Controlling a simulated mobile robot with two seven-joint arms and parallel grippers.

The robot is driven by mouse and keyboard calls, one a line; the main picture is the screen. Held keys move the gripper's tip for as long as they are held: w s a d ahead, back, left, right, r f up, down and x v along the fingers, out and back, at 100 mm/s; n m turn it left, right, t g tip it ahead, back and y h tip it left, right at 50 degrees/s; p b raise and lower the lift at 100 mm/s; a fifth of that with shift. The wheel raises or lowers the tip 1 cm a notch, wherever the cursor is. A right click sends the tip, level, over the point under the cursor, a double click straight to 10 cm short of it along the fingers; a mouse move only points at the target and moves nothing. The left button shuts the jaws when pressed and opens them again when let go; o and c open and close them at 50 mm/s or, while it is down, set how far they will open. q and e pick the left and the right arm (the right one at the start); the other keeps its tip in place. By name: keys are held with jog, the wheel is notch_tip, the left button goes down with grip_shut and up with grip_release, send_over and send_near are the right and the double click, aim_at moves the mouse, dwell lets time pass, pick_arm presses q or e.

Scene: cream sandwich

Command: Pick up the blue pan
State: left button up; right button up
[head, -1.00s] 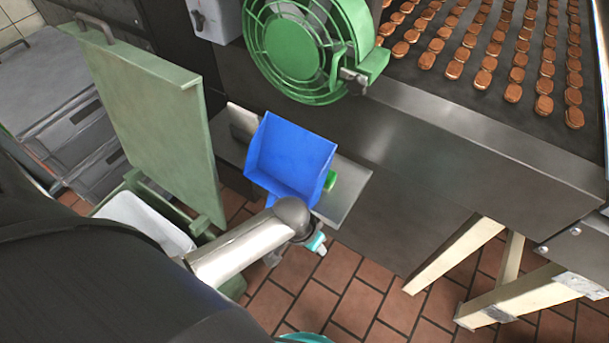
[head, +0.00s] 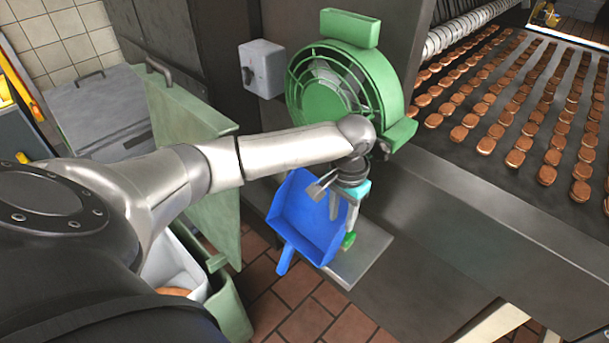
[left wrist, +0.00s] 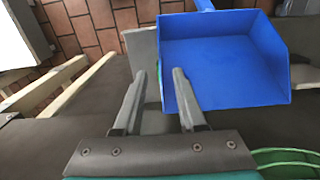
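The blue pan (head: 302,222) is a scoop-like tray with raised walls and a short handle towards the lower left. It rests on a grey metal shelf (head: 362,262) below the green fan. My left gripper (head: 345,222) is over the pan's right side, partly covering it. In the left wrist view the pan (left wrist: 222,70) is at upper right. The two fingers of my left gripper (left wrist: 160,74) are apart there, with the pan's side edge between their tips as seen. I cannot tell whether they touch it. My right gripper is not in view.
A green fan (head: 335,85) stands just above the pan, close to my left arm. A conveyor (head: 480,200) with many biscuits is at right. A small green object (head: 348,241) is beside the pan. A green bin (head: 228,305) with a raised lid (head: 185,110) is at left.

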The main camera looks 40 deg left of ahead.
aim_at(338, 232)
pick_arm(q)
jog(key=f, duration=0.2)
jog(key=f+b, duration=0.1)
jog(key=f, duration=0.1)
jog(key=f+b, duration=0.1)
jog(key=f, duration=0.1)
jog(key=shift+s+f, duration=0.35)
jog(key=shift+f, duration=0.25)
grip_shut()
dwell(0.9)
